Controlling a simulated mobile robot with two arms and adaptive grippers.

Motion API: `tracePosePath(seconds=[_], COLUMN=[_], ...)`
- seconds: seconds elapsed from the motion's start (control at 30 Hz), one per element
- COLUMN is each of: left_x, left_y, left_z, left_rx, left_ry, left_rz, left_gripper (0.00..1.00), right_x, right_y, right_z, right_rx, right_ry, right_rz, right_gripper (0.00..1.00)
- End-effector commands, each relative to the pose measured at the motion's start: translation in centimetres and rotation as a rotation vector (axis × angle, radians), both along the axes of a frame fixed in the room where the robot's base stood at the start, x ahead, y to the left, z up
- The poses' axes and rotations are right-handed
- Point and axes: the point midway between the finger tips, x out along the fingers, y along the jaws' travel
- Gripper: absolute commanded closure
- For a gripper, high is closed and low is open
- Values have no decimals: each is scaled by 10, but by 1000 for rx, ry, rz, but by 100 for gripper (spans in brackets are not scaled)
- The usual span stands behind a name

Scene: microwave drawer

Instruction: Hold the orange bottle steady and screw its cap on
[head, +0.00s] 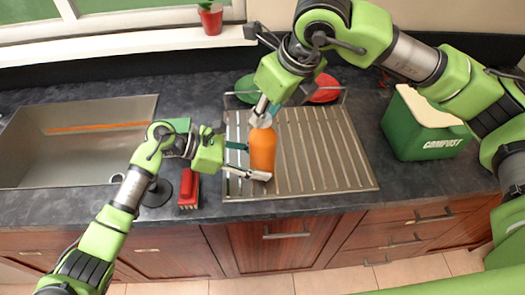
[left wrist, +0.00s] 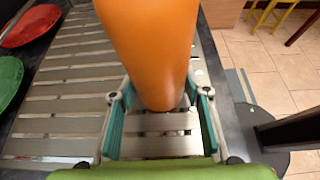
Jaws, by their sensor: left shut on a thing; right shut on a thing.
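The orange bottle (head: 263,150) stands upright on the metal drying rack at the middle of the counter. My left gripper (head: 256,161) is shut around the lower part of the bottle from the left. In the left wrist view, the bottle (left wrist: 152,45) sits between the teal fingers of my left gripper (left wrist: 158,112). My right gripper (head: 260,112) comes down from above and is shut at the top of the bottle. A pale cap (head: 261,122) shows there, partly hidden by the fingers; its exact seating on the neck is hard to see.
The drying rack (head: 335,160) has bare room right of the bottle. Red (head: 325,88) and green (head: 246,88) plates stand at its back. A green compost bin (head: 418,130) is at the right. A sink (head: 75,145) and a red brush (head: 188,188) are at the left.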

Motion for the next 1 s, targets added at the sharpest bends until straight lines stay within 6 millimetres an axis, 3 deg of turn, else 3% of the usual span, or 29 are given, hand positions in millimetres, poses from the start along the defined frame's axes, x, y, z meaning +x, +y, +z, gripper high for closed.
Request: tracePosePath(seconds=[0.17,0.5,0.67,1.0], left_x=[-3,-3,-3,-3], left_y=[0,0,0,0], left_z=[0,-1,-1,-1], left_rx=[0,1,1,2], left_ry=[-2,-3,-3,-1], left_rz=[-10,-12,-12,-12], left_gripper=[95,95,95,95], right_x=[4,5,5,5], right_y=[-4,-5,-5,-5], right_z=[1,1,1,0], right_rx=[-8,-8,-9,-9], right_ry=[-8,-9,-8,-9], right_rz=[-79,-402,-461,-797], right_gripper=[100,100,100,100])
